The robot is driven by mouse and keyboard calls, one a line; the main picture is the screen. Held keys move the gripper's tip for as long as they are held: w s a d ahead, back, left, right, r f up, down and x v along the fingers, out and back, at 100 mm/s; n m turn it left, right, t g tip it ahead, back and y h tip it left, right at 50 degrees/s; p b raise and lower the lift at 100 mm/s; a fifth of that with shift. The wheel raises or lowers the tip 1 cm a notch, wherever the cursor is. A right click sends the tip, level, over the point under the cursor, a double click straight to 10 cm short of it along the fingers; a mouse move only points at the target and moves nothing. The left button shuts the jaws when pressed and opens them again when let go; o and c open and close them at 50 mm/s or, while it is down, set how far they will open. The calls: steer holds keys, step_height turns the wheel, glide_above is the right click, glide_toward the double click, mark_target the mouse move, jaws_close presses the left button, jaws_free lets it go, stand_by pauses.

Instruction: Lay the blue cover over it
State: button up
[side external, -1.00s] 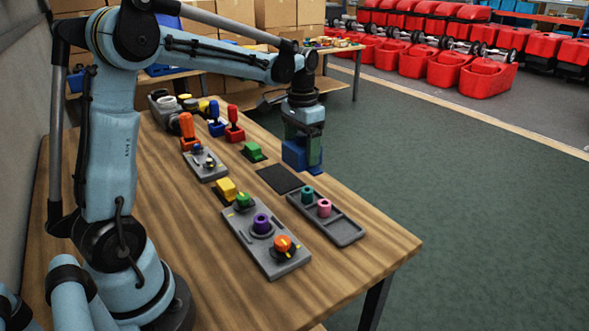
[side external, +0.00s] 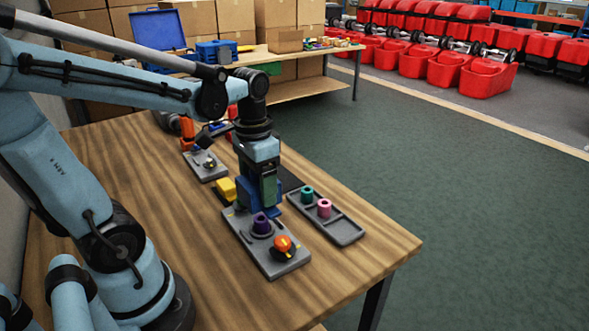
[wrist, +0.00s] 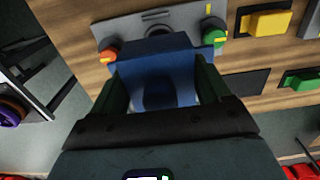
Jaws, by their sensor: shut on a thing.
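The blue cover (side external: 243,194) is between the fingers of my gripper (side external: 262,203), which is shut on it. In the wrist view, my gripper (wrist: 160,95) holds the cover (wrist: 155,68) in front of the grey panel (wrist: 185,22). The orange knob (wrist: 107,54) shows to its left and the green knob (wrist: 213,38) to its right. In the side view, the cover is low by the far half of the panel (side external: 270,264), behind the purple post (side external: 261,224), and hides the green knob. I cannot tell whether it touches the panel.
A grey tray (side external: 345,234) with a teal ring (side external: 306,194) and a pink ring (side external: 324,208) lies to the right. A yellow block (side external: 226,188) sits close left of my gripper. A smaller grey plate (side external: 206,166) lies farther back. The near right tabletop is clear.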

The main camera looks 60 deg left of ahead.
mark_target(261, 218)
steer(key=shift+f, duration=2.75)
steer(key=shift+f, duration=0.35)
steer(key=shift+f, duration=0.35)
steer(key=shift+f, duration=0.75)
stand_by(0.5)
steer(key=o, duration=1)
steer(key=shift+o, duration=0.2)
steer(key=shift+r, duration=3.55)
